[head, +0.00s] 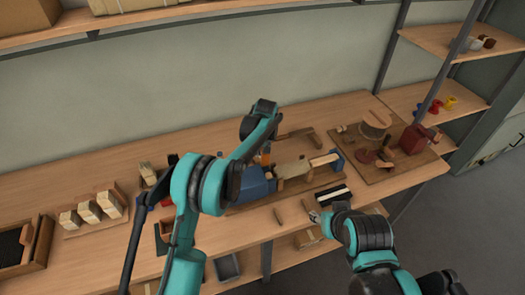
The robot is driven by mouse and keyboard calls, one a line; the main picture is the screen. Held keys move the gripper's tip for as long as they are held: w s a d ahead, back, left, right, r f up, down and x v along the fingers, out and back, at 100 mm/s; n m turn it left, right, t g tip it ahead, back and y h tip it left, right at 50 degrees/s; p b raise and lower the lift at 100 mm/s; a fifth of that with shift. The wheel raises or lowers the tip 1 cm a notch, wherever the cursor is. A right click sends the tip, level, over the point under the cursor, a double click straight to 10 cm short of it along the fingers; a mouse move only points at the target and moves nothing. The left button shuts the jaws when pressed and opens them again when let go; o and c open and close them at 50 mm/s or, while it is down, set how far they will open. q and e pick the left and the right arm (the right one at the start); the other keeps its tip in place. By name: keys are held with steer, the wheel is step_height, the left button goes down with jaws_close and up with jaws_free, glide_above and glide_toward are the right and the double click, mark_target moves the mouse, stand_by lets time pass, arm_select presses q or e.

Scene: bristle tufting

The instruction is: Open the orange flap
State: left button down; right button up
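A blue machine body (258,183) stands on a wooden board on the bench, at the middle. A small orange part (266,159) shows at its back top, perhaps the orange flap; it is too small and too covered to tell how it stands. My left arm reaches over the machine from the left, and its wrist hangs above the orange part. My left gripper (263,147) is near that part; its fingers are mostly hidden. My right gripper (316,214) is low over the bench's front edge, right of the machine; its finger gap is unclear.
Brush blocks (90,211) stand on a board at left, near a dark bristle tray (22,244). A second board (392,175) with a spool (375,124) and a red block (412,138) is at right.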

arm_select(q)
steer(key=shift+w+a+f+g+h+p, duration=0.1)
steer(key=shift+w+f+g+h+p, duration=0.2)
steer(key=shift+g, duration=0.5)
steer(key=shift+w+a+f+g+h+p, duration=0.1)
steer(key=shift+w+f+g+h, duration=0.2)
steer(key=shift+g, duration=0.5)
arm_select(e)
steer(key=shift+w+a+r, duration=0.1)
steer(key=shift+w+r, duration=0.25)
steer(key=shift+r, duration=0.15)
arm_select(q)
steer(key=shift+s+f, duration=0.1)
steer(key=c, duration=1.3)
jaws_free()
steer(key=shift+o, duration=0.2)
step_height(320, 180, up, 12)
steer(key=w, duration=0.1)
steer(key=shift+w+a, duration=0.25)
